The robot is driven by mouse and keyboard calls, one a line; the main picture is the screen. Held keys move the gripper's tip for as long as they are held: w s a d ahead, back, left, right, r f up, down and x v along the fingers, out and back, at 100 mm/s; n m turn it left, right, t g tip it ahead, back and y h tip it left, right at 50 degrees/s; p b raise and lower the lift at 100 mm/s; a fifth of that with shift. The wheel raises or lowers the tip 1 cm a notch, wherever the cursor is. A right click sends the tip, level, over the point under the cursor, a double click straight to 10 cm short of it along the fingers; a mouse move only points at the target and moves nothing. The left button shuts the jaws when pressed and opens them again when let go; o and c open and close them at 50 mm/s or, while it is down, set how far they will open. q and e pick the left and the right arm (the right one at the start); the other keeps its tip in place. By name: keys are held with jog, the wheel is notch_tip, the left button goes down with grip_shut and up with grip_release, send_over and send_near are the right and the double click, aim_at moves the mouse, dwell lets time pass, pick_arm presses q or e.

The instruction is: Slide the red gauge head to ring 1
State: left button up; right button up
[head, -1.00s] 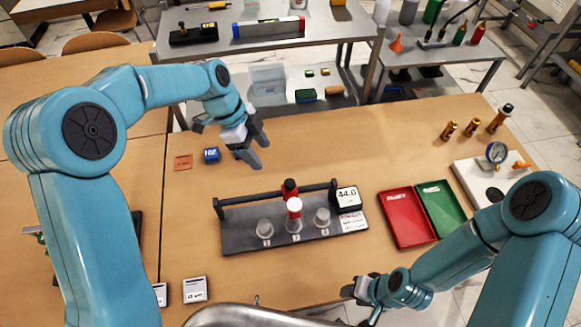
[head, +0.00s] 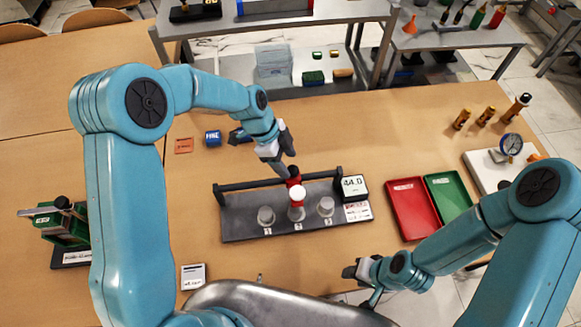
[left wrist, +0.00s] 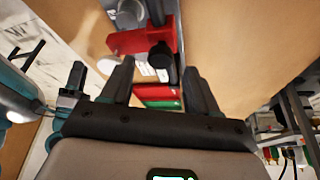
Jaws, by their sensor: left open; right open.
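The red gauge head (head: 294,181) sits on the black rail (head: 240,184) of a dark stand (head: 243,228). Its white round end is over the middle of three grey ring posts. The left post (head: 266,215) and right post (head: 326,206) are uncovered; the small number labels are hard to read. My left gripper (head: 285,166) is open just behind the gauge head and overlaps it in the head view. In the left wrist view the red head (left wrist: 145,40) lies beyond the open fingers (left wrist: 158,80), not clasped. My right gripper (head: 362,272) is open and empty near the table's front edge.
A display (head: 354,186) reading about 44.0 stands at the rail's right end. A red tray (head: 398,190) and green tray (head: 450,180) lie further right. A blue block (head: 212,138) and orange card (head: 183,145) lie behind left. The table behind the rail is mostly clear.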

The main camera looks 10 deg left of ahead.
aim_at(293, 169)
pick_arm(q)
jog(key=x, duration=0.2)
jog(key=shift+s+d+f, duration=0.1)
jog(key=shift+f, duration=0.15)
pick_arm(e)
jog(key=shift+s+f, duration=0.2)
jog(key=shift+f, duration=0.25)
pick_arm(q)
jog(key=shift+d+f+b, duration=0.3)
jog(key=shift+d+b, duration=0.05)
pick_arm(e)
jog(key=shift+d+f, duration=0.1)
jog(key=shift+d, duration=0.05)
pick_arm(q)
jog(key=shift+a, duration=0.2)
jog(key=c, duration=0.6)
jog(key=shift+d, duration=0.1)
grip_shut()
pick_arm(e)
jog(key=shift+f, duration=0.1)
